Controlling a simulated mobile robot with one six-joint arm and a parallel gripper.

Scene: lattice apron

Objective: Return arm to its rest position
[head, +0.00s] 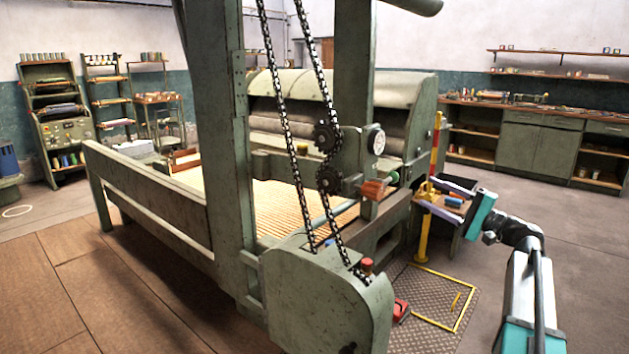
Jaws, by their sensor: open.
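My arm reaches in from the lower right of the head view, with white and teal links and a dark wrist. My gripper (446,198) is at its end, pointing left beside the machine's right side. It is open, and I see nothing held in it.
A large green machine (222,150) with chains and gears fills the middle. A yellow post (423,236) stands close to my gripper. A metal floor plate (430,285) with yellow edging lies below. Workbenches (538,140) line the back right; the floor (590,225) right of my arm is clear.

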